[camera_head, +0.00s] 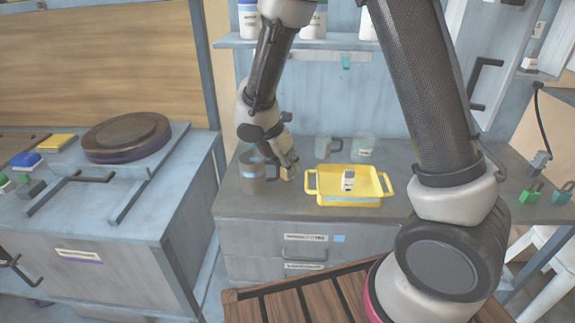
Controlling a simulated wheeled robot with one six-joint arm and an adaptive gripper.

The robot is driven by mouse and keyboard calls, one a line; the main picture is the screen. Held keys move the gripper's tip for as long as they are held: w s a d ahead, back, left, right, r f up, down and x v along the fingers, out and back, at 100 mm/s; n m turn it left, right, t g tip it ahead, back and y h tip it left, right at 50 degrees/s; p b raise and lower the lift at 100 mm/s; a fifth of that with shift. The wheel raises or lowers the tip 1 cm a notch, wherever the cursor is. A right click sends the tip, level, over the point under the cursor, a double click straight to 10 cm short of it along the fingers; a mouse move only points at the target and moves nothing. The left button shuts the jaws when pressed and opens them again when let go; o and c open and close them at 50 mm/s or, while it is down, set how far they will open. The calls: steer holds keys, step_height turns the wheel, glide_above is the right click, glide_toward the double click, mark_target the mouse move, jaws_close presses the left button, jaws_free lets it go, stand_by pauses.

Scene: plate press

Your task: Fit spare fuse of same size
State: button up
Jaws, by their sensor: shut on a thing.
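My gripper (288,168) is low over the grey counter, left of the yellow tray. It is shut on a small tan thing (287,175), mostly hidden by the fingers; I cannot tell if it is a fuse. A small white-and-dark block (348,179), possibly a fuse, stands upright in the yellow tray (378,200). The gripper is apart from this block. No fuse holder can be made out clearly.
A dark mug (251,178) stands just left of my gripper. A press with a round dark plate (126,134) is at left. Green padlocks (531,193) lie at right. The counter's front left is clear.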

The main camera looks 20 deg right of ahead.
steer(key=shift+f, duration=0.25)
steer(key=o, duration=1)
steer(key=v, duration=1.2)
steer(key=shift+r, duration=0.15)
